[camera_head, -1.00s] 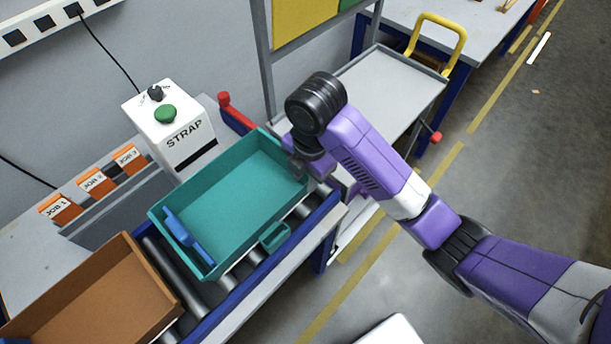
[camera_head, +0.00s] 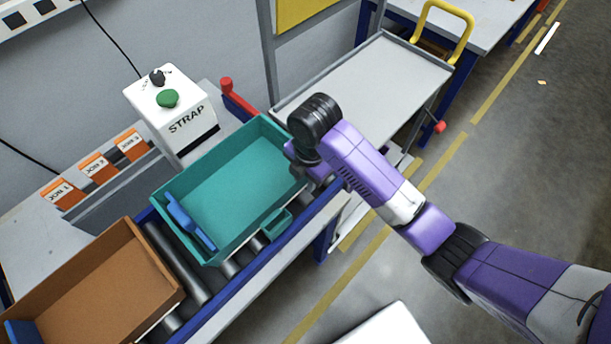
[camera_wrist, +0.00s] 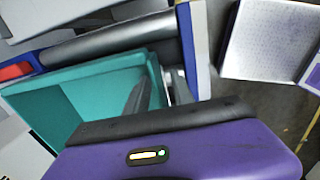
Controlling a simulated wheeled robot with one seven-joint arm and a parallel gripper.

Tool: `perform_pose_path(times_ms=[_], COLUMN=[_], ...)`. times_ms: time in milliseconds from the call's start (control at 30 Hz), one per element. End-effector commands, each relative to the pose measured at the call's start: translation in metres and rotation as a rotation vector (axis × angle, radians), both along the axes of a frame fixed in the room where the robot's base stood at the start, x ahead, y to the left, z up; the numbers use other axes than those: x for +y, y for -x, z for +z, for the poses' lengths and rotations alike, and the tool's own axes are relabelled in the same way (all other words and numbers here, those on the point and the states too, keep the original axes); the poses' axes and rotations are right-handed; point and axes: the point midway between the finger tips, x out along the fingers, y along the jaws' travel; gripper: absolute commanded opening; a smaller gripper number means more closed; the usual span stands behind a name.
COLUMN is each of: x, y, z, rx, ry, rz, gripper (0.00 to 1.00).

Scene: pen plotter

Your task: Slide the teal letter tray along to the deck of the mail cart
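The teal letter tray (camera_head: 228,192) sits on the roller conveyor, with a blue piece (camera_head: 188,222) inside its left end and a handle loop on its front side. The mail cart's grey deck (camera_head: 385,75) lies beyond the conveyor's right end, empty, with a yellow handle. My gripper is at the tray's right end wall; its fingers are hidden in the head view. In the wrist view my gripper (camera_wrist: 159,92) looks open, one dark finger inside the teal tray (camera_wrist: 85,95) and a paler one outside the wall. I cannot see firm contact.
A brown tray (camera_head: 95,290) stands on the rollers (camera_head: 178,265) left of the teal tray. A white STRAP box (camera_head: 172,115) and a red-ended lever (camera_head: 227,85) stand behind. A blue rail (camera_head: 265,255) runs along the conveyor front. The floor at right is open.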

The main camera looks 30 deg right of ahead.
Motion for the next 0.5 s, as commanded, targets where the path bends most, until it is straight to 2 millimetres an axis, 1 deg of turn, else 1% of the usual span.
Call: perform_pose_path(times_ms=[33, 167, 200, 500], x=[0.0, 0.0, 0.0, 0.0], y=[0.0, 0.0, 0.0, -0.0001], z=[0.0001, 0.0002, 0.0002, 0.0004], rx=[0.0, 0.0, 0.0, 0.0], ry=[0.0, 0.0, 0.0, 0.0], rz=[0.0, 0.0, 0.0, 0.0], gripper=[0.29, 0.03, 0.0, 0.0])
